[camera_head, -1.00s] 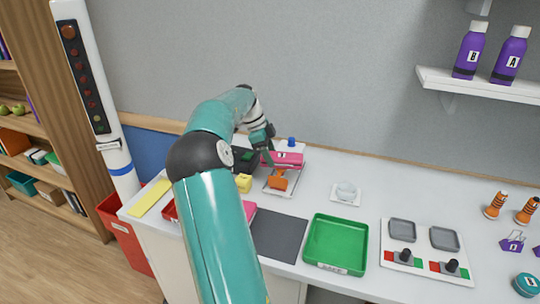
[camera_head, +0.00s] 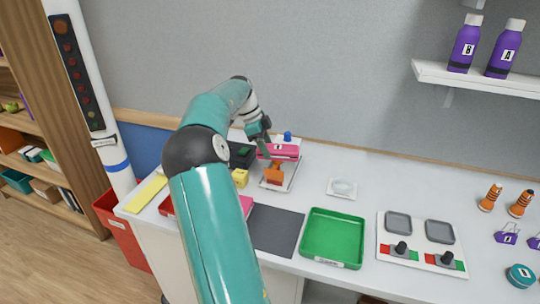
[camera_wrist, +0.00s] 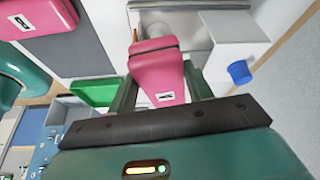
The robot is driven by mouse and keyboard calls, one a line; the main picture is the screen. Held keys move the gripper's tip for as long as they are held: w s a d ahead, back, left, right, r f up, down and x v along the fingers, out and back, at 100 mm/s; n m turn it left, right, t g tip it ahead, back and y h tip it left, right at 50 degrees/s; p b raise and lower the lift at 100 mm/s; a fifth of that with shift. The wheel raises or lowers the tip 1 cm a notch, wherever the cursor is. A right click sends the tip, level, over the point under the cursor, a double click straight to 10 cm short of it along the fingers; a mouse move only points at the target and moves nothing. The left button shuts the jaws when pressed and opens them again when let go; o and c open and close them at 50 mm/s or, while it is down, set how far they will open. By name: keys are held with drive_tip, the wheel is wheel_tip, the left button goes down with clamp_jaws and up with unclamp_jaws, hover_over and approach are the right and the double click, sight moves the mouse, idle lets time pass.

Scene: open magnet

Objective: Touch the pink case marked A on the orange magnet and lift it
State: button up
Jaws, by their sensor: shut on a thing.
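My gripper (camera_head: 264,143) is shut on a pink case (camera_head: 281,151) with a white label. In the wrist view, my gripper (camera_wrist: 160,88) has the pink case (camera_wrist: 157,70) between its two fingers. The label's letter is too small to read surely. The orange magnet (camera_head: 273,174) stands on a pale metal tray just below the case. I cannot tell whether case and magnet touch. A second labelled pink case (camera_wrist: 38,14) shows at the upper left of the wrist view. In the head view, my arm hides most of it.
A yellow block (camera_head: 240,178) and a dark green object (camera_head: 240,153) lie left of the magnet. A blue knob (camera_head: 287,136) is close behind. A white dish (camera_head: 342,187), a green tray (camera_head: 333,238) and a control panel (camera_head: 420,238) lie to the right. Table between magnet and dish is clear.

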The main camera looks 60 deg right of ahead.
drive_tip(key=shift+r, duration=0.15)
idle(0.7)
drive_tip(key=shift+r, duration=3.15)
